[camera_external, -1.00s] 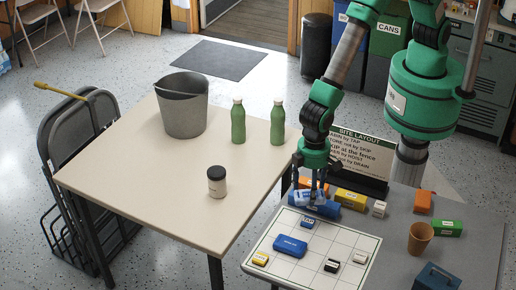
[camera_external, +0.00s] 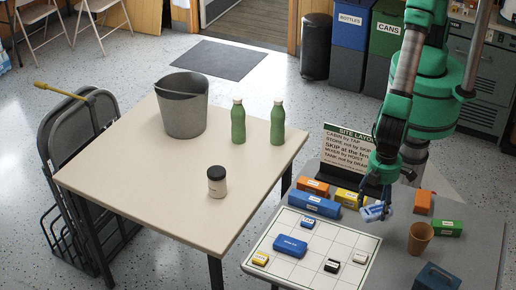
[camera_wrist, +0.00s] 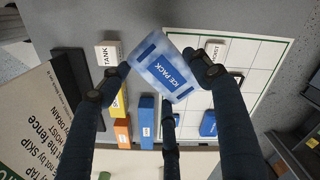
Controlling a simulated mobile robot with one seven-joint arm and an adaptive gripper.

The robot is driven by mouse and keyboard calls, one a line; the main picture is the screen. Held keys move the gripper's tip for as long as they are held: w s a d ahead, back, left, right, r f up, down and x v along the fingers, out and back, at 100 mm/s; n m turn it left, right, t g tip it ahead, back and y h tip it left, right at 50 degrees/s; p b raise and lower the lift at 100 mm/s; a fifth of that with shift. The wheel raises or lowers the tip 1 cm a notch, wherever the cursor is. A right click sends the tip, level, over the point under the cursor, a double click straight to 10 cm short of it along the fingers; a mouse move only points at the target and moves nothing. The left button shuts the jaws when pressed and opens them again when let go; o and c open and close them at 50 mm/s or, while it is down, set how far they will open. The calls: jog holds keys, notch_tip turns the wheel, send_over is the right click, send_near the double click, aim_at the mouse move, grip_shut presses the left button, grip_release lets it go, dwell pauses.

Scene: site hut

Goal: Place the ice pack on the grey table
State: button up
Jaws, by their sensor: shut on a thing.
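The ice pack (camera_external: 372,212), pale blue-white with a blue label, is held in my gripper (camera_external: 376,192) above the grey table (camera_external: 465,262). In the wrist view the ice pack (camera_wrist: 150,62) lies tilted between the fingers of my gripper (camera_wrist: 166,74), its "ICE PACK" label facing the camera. A gap between the pack and the tabletop cannot be measured from these views. The grey table stands at the right and carries a white gridded board and several small blocks.
The gridded board (camera_external: 338,243) holds several blocks. A long blue block (camera_external: 314,205), an orange block (camera_external: 422,202), a green block (camera_external: 448,229), a brown cup (camera_external: 420,237) and a dark blue box (camera_external: 437,277) surround it. A sign (camera_external: 352,151) stands behind. The beige table (camera_external: 140,190) is at left.

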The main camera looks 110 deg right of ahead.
send_over(369, 234)
jog(key=shift+f+b, duration=0.3)
jog(key=shift+f, duration=2.8)
jog(key=shift+d+f, duration=0.1)
jog(key=shift+f, duration=1.75)
jog(key=shift+f+b, duration=0.2)
jog(key=shift+b, duration=0.1)
jog(key=o, duration=1.2)
jog(key=shift+r, duration=0.1)
notch_tip(369, 234, up, 12)
jog(key=shift+r+p, duration=0.1)
jog(key=shift+p, duration=0.6)
